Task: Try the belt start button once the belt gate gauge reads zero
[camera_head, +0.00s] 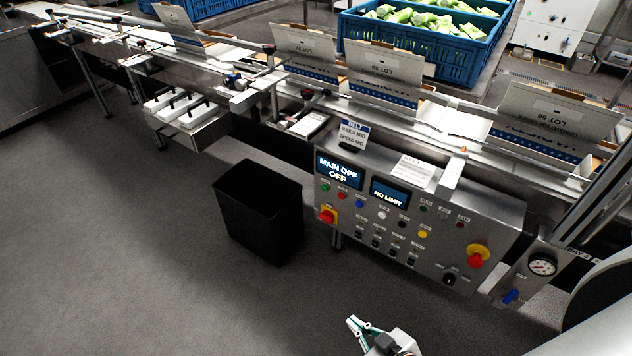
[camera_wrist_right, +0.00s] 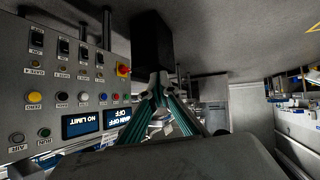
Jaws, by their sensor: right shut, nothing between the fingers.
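The steel control panel (camera_head: 400,215) shows in the head view, with displays reading MAIN OFF / OFF (camera_head: 338,172) and NO LIMIT (camera_head: 389,193). A green button (camera_head: 325,187) sits under the left display; its label is too small here. My left gripper is out of view.
A red rotary switch (camera_head: 327,215) and a red mushroom button (camera_head: 475,261) sit on the panel. A blue valve handle (camera_head: 511,296) is below the gauge. A black bin (camera_head: 258,212) stands left of the panel. The conveyor (camera_head: 450,122) runs behind. The floor at left is clear.

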